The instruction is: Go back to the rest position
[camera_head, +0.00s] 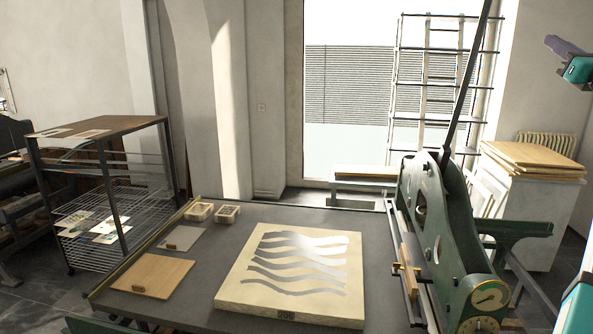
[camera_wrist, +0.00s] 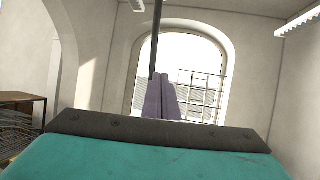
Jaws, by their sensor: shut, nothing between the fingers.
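My gripper (camera_wrist: 161,98) shows in the wrist view as two purple fingers pressed together, empty, pointing toward the tall window. In the head view my gripper (camera_head: 553,44) is at the upper right edge, raised well above the press, with a teal wrist part behind it. The fingers touch nothing.
A green press (camera_head: 440,215) with a tall dark lever (camera_head: 468,85) stands right of centre. Its bed (camera_head: 212,262) carries a pale stone (camera_head: 245,285) with wavy grey stripes, small boxes and a wooden board (camera_head: 152,274). A wire rack (camera_head: 100,125) stands left, a white cabinet (camera_head: 540,215) right.

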